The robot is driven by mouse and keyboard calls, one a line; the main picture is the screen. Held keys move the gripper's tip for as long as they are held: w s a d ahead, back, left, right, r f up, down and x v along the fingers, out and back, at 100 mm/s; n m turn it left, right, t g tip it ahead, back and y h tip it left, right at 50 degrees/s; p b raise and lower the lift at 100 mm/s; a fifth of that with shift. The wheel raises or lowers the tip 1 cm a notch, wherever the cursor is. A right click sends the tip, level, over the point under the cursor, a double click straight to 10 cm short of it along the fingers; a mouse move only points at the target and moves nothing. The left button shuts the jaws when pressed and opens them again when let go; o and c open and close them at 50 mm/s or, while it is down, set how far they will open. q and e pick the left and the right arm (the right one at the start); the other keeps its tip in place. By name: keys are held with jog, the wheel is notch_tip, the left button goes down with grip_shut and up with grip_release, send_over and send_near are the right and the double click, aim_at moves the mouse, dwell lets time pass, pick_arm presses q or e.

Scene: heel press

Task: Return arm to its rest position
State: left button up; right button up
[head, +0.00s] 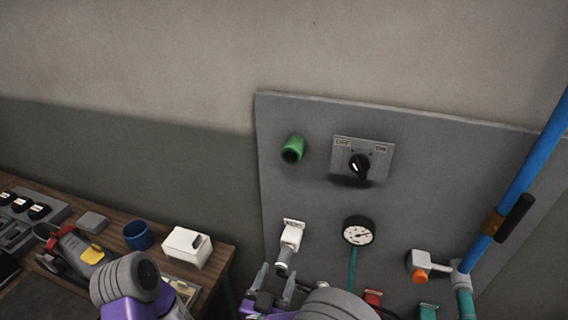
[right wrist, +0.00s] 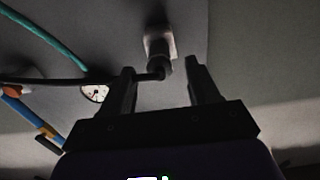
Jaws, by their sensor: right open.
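My right gripper (head: 276,280) is open in the head view, at the bottom centre in front of the grey wall panel. In the right wrist view its two dark fingers (right wrist: 163,82) stand apart with nothing gripped between them. A white socket with a grey plug (head: 289,244) is on the panel just above the fingertips. In the right wrist view the plug (right wrist: 160,58) shows beyond and between the fingers, with a black cable running left from it. Part of my left arm (head: 128,285) shows at the lower left; its gripper does not show.
The grey panel (head: 220,0) is not bare: it carries a green knob (head: 293,149), an OFF/ON rotary switch (head: 360,165), a gauge (head: 358,231) and an orange-tipped valve (head: 419,266). A blue pipe (head: 520,185) rises at right. The bench at left holds a blue cup (head: 138,236) and white box (head: 186,247).

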jog(key=shift+s+a, duration=0.2)
jog(key=shift+s, duration=0.35)
jog(key=shift+f, duration=0.2)
jog(key=w+d+f+g+y, duration=0.1)
jog(key=d+f+g+y, duration=0.15)
jog(key=f, duration=0.45)
jog(key=w+d+f+n+g+y, duration=0.1)
jog(key=d+f+g, duration=0.15)
jog(key=f, duration=0.45)
jog(key=w+d+f+g+y, duration=0.2)
jog(key=f+g, duration=0.1)
jog(key=f, duration=0.4)
jog(key=s+d+f+g+y, duration=0.4)
jog(key=s+f+g, duration=0.4)
jog(key=s+f, duration=0.4)
jog(key=s, duration=0.4)
jog(key=shift+s+d+f+g, duration=0.2)
jog(key=shift+f+g, duration=0.1)
jog(key=shift+g, duration=0.1)
